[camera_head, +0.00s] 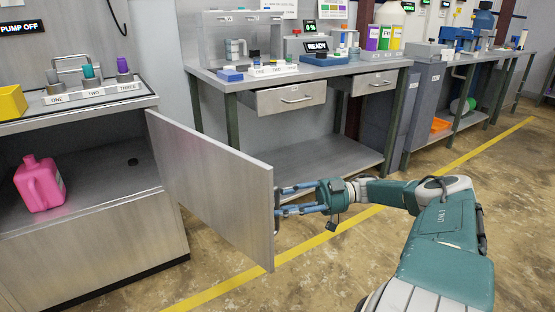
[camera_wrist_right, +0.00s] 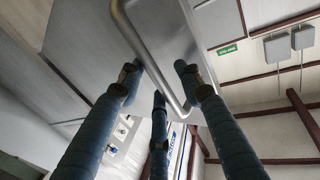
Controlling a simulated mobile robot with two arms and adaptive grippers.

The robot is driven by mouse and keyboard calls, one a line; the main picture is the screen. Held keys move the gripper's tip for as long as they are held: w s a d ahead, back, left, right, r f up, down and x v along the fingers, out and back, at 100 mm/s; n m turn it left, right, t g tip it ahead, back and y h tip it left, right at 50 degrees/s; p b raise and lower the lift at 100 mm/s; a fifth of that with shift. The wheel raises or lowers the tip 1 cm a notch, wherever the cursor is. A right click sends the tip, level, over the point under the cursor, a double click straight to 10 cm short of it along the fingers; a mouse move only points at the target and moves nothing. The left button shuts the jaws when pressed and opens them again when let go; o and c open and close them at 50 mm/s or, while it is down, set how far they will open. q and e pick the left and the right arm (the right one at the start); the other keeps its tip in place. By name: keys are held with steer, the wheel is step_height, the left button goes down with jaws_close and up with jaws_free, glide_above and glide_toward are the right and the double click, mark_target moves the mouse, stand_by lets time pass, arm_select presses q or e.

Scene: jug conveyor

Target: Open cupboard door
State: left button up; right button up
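The grey metal cupboard door (camera_head: 215,185) stands swung wide out from the cupboard (camera_head: 100,230), and the interior shows. The door's handle (camera_head: 277,211) is on its outer face near the free edge. My right gripper (camera_head: 283,200) is at this handle, its fingers pointing left toward the door. In the right wrist view the bar handle (camera_wrist_right: 160,75) lies among the spread fingertips, with a finger on either side. The fingers look open; whether any touches the bar is unclear. My left gripper is not in view.
A pink jug (camera_head: 40,185) stands inside the cupboard. A yellow box (camera_head: 12,102) and labelled holders (camera_head: 95,95) are on its top. A workbench (camera_head: 300,75) with drawers stands behind the door. The floor (camera_head: 330,275) right of the door is clear apart from my arm.

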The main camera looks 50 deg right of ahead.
steer(key=shift+w+r, duration=0.1)
steer(key=shift+d, duration=0.25)
steer(key=v, duration=0.7)
steer(key=shift+s, duration=0.25)
